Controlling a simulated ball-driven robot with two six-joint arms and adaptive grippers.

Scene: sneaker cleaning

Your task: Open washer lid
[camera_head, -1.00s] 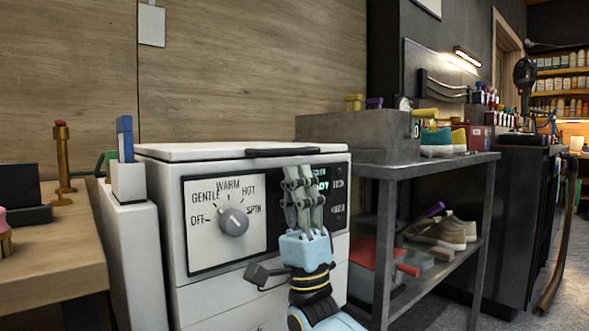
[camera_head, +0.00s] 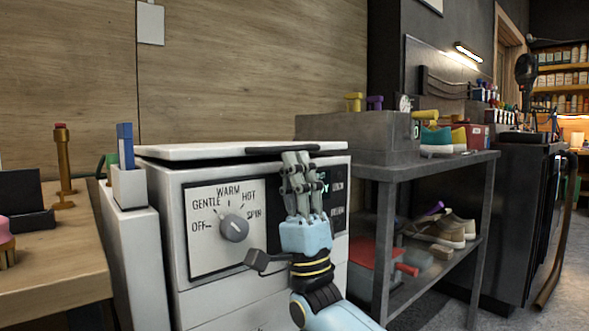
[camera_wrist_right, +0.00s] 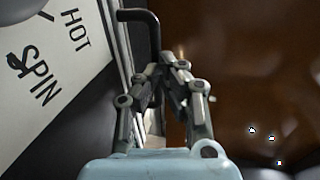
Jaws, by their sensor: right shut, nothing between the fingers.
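The white washer (camera_head: 185,275) stands in the middle of the head view, with a dial (camera_head: 234,228) on its front panel. Its white lid (camera_head: 190,151) is on top, and a thin dark gap shows under its front edge. The black lid handle (camera_head: 275,150) runs along the front edge. My right gripper (camera_head: 296,156) is shut and empty, fingers pointing up, with its tips at the handle's right part. In the right wrist view the gripper (camera_wrist_right: 160,75) is just below the dark bent handle (camera_wrist_right: 143,18); contact is unclear. My left gripper is out of view.
A grey metal shelf (camera_head: 440,168) with shoes and a grey bin stands right of the washer. A wooden table (camera_head: 60,275) is at the left, with a white holder (camera_head: 128,187) between it and the washer. A wooden wall is behind.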

